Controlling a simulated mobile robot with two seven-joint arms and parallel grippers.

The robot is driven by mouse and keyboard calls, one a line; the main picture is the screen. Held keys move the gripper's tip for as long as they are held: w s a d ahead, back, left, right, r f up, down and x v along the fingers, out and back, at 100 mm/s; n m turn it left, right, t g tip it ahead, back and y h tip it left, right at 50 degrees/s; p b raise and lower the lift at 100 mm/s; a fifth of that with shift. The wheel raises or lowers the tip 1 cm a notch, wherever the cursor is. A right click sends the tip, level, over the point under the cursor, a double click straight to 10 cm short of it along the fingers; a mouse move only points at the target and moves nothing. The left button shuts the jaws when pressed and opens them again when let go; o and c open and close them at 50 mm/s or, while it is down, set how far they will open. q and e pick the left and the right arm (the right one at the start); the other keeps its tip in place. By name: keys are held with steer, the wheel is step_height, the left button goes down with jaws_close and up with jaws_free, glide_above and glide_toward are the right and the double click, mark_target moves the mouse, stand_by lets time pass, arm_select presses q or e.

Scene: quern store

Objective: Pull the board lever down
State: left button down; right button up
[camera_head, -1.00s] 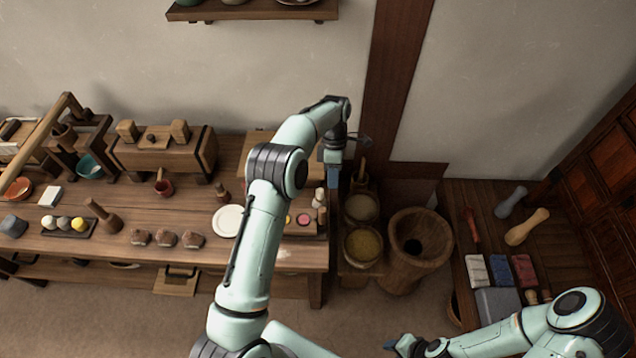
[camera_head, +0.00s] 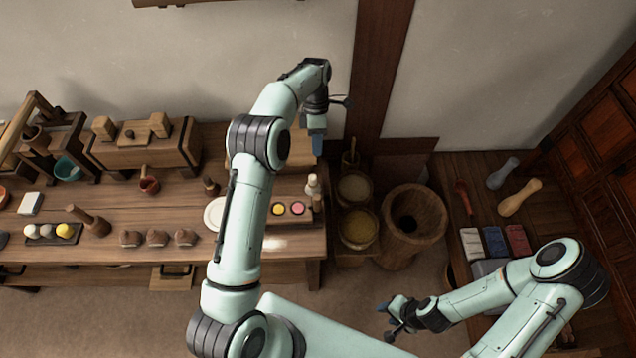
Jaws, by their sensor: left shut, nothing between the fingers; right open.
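My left gripper (camera_head: 317,145) is shut and empty, its blue fingertips pointing down near the wall, above the right end of the workbench (camera_head: 110,206). A wooden board (camera_head: 299,158) shows partly behind my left forearm and gripper. I cannot make out a lever on it; my arm hides part of that area. I cannot tell whether the fingertips touch the board. My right gripper (camera_head: 384,306) is open and empty, low over the floor, in front of the large wooden mortar.
Right of the workbench stand tubs of grain (camera_head: 358,228) and the large wooden mortar (camera_head: 414,222). A small bottle (camera_head: 313,186) and a tray of coloured discs (camera_head: 289,209) lie below my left gripper. A right-hand table holds pestles (camera_head: 519,197) and coloured blocks. Floor in front is clear.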

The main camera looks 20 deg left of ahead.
mark_target(317, 204)
arm_select(q)
steer(key=s+d+f+b, duration=0.2)
steer(key=s+d+f, duration=0.1)
steer(key=s+f, duration=0.3)
steer(key=shift+x, duration=1.45)
arm_select(e)
steer(key=shift+g, duration=0.3)
steer(key=shift+s+f, duration=1.6)
steer(key=shift+s, duration=0.2)
arm_select(q)
steer(key=shift+w+a, duration=0.1)
steer(key=shift+w, duration=0.05)
